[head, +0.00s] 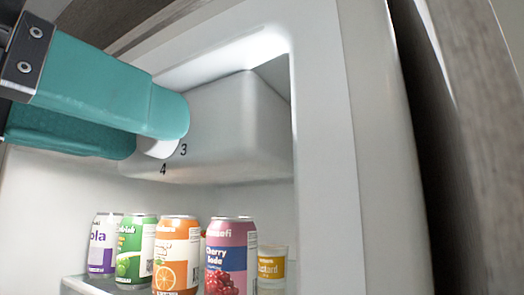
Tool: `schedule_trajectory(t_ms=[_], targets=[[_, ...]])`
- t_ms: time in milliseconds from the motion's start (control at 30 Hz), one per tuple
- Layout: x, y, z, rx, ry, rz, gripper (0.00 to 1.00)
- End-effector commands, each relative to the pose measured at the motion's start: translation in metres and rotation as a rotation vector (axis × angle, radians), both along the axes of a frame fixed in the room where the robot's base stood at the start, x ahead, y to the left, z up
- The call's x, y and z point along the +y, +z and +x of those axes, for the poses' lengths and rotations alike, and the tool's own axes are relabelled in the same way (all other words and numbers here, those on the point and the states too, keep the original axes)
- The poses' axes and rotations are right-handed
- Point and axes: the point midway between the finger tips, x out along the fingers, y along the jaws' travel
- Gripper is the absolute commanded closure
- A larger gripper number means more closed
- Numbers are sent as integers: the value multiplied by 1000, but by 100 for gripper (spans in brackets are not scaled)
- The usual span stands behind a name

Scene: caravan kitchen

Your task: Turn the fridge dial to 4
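Other numbers and the dial's pointer are hidden.
Several drink cans stand on the shelf (75,288) below, including an orange can (176,255) and a cherry soda can (231,257). A small mustard jar (272,268) is to their right. The fridge's white side wall (330,200) borders the opening. Free space lies between housing and cans.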

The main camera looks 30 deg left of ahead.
Motion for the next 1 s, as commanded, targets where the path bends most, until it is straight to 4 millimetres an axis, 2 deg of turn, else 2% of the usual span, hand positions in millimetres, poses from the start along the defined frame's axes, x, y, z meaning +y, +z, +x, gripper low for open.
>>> schedule_trajectory(t_ms=[67,533,767,1000], targets=[[0,0,0,0,0,0,56],[0,0,0,0,0,0,100],[0,-1,0,-2,1,18,100],[0,-2,-1,-11,0,126,100]])
